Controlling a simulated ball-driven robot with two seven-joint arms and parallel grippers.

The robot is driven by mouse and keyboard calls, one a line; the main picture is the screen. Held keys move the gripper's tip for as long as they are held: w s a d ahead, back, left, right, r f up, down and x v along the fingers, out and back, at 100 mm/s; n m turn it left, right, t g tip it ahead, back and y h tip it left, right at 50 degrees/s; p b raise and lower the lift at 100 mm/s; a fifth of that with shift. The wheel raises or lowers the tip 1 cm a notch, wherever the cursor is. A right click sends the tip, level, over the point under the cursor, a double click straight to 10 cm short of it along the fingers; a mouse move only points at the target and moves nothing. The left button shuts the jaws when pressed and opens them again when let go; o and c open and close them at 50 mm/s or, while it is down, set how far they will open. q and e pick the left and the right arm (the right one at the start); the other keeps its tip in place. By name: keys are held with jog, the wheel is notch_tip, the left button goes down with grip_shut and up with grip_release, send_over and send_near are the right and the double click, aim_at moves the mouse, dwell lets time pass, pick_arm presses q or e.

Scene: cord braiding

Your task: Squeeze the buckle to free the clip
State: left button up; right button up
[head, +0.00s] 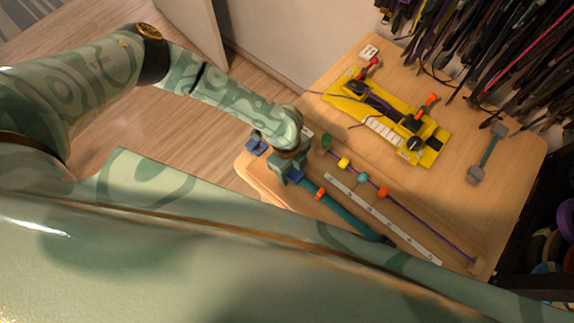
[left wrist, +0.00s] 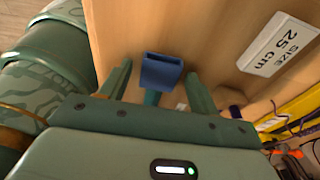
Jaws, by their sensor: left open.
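A blue buckle part (head: 257,143) lies near the table's left edge in the head view. In the left wrist view a blue piece with an open socket-like end (left wrist: 160,72) sits between my fingers, with a bit of teal below it. My left gripper (left wrist: 158,76) is open, one finger on each side of the piece, with gaps showing. In the head view my left gripper (head: 288,168) partly hides this area. A second blue piece (head: 295,177) shows beside it, at the end of a teal strap (head: 345,215). Whether buckle and clip are joined is hidden. My right gripper is not in view.
A yellow board (head: 430,155) with red and orange levers stands at the back. A purple cord with coloured beads (head: 363,178) and a white ruler (head: 385,220) lie beside the strap. A size card (left wrist: 278,43) is near my gripper.

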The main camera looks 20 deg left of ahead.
pick_arm(q)
jog(key=shift+w+a+r+p, duration=0.1)
jog(key=shift+a+r+p, duration=0.1)
jog(key=shift+r+p, duration=0.85)
jog(key=shift+a+r+p, duration=0.15)
jog(key=shift+r+p, duration=0.75)
jog(key=shift+r, duration=0.4)
jog(key=shift+w+a+r+p, duration=0.1)
jog(key=shift+a+r+p, duration=0.1)
jog(key=shift+r+p, duration=0.85)
